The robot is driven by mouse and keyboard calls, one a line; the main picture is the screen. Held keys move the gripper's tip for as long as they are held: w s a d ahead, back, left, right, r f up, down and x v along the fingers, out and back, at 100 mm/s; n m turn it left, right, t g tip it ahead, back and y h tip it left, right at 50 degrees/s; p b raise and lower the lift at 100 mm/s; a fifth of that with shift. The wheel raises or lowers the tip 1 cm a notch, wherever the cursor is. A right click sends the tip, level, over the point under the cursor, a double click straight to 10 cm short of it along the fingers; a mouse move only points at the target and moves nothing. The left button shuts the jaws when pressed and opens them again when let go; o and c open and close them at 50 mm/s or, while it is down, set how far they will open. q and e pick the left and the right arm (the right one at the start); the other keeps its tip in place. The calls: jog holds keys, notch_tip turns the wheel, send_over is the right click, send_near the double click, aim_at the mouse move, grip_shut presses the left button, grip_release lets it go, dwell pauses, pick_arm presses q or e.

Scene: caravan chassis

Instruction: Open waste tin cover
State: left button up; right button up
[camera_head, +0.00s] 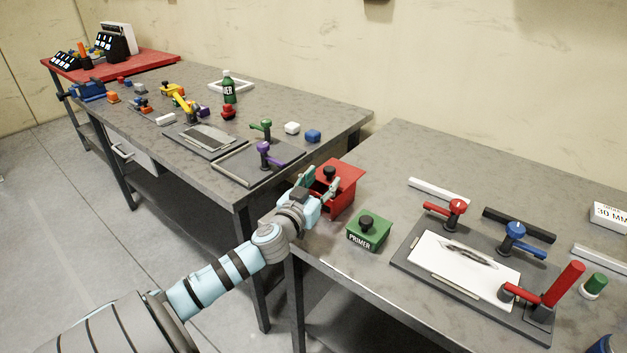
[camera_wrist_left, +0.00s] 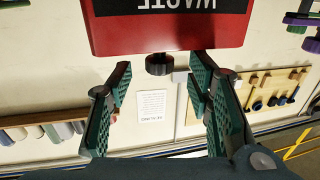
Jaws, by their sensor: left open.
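The red waste tin (camera_head: 341,205) stands near the left edge of the right-hand table. Its red cover (camera_head: 350,174) is on top, with a dark round knob (camera_head: 330,172). In the left wrist view the tin (camera_wrist_left: 215,36) appears upside down, with its black label, and the knob (camera_wrist_left: 159,65) lies between the fingertips in the picture. My left gripper (camera_head: 320,184) is open and empty at the near left side of the tin, fingers spread on either side of the knob. I cannot tell whether they touch the tin. My right gripper is not in view.
A green primer tin (camera_head: 369,234) with a dark knob stands close to the right of the waste tin. A grey clamp board (camera_head: 410,256) lies further right. The left workbench (camera_head: 338,118) holds several clamps, blocks and a green bottle (camera_head: 229,90).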

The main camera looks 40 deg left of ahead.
aim_at(327, 174)
pick_arm(q)
jog(key=v, duration=0.7)
jog(key=p+v, duration=0.4)
jog(key=p, duration=0.1)
jog(key=x, duration=1.4)
jog(key=shift+w+r+p, duration=0.2)
jog(key=shift+p, duration=0.15)
grip_shut()
